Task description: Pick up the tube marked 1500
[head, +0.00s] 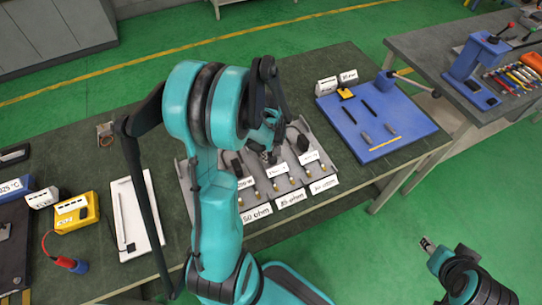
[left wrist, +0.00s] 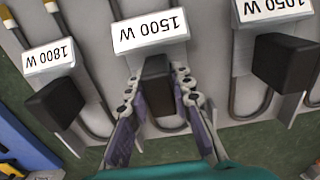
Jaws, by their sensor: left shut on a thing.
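The tube marked 1500 W carries a white label (left wrist: 150,30) and a black end block (left wrist: 157,88), seen upside down in the left wrist view. My left gripper (left wrist: 157,80) has its fingers on both sides of this black block and is shut on it. In the head view the left gripper (head: 272,152) is over the middle of the grey tray (head: 187,178), and my arm hides part of it. The tube's label (head: 278,168) shows there below the gripper. My right gripper (head: 428,243) is at the lower right, off the table; its jaws are too small to read.
The 1800 W tube (left wrist: 52,110) and the 1050 W tube (left wrist: 285,65) lie close on either side. Ohm cards (head: 290,198) lie along the tray's front. A blue board (head: 400,150) is to the right, and a yellow meter (head: 76,213) and white tray (head: 150,205) are to the left.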

